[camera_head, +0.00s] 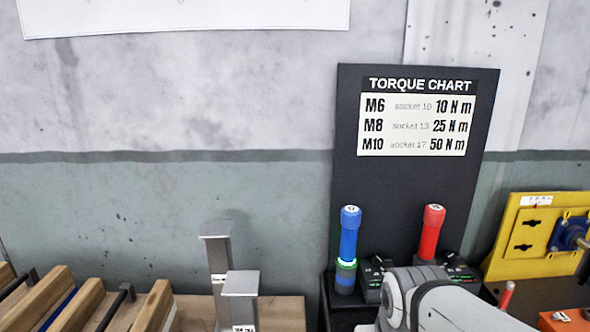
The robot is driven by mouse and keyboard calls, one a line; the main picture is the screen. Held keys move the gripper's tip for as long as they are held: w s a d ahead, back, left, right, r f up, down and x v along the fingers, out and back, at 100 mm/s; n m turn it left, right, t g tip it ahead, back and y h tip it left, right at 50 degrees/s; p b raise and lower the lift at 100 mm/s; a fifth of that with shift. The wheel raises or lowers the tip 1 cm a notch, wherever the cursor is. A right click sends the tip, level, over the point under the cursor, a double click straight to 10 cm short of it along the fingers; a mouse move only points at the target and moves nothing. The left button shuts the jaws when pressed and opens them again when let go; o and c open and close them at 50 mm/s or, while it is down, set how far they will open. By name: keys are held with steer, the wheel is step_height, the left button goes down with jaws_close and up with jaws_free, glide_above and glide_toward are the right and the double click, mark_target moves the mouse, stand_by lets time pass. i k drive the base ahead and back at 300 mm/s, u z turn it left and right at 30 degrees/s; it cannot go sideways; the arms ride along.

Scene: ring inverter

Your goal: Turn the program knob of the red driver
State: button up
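The red driver (431,233) stands upright in a dark holder in front of the black torque chart board (410,200). It has a round cap on top with a small pale mark that is too small to read. Its lower end is hidden behind my grey and white arm (440,305). I cannot make out which part is the program knob. A dark unit with small pale markings (461,274) sits to the right of the driver's foot. My gripper is not visible in this view.
A blue driver (349,240) with a green glowing ring stands left of the red one. Two grey metal posts (240,285) and wooden rack bars (80,305) are at lower left. A yellow panel (525,235) and an orange-red box (570,320) are at right.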

mark_target(451, 257)
steer(key=z, duration=0.05)
steer(key=k, duration=0.55)
steer(key=u, duration=2.25)
steer(key=k, duration=1.25)
steer(key=z, duration=2.1)
steer(key=i, duration=1)
steer(key=z, duration=0.1)
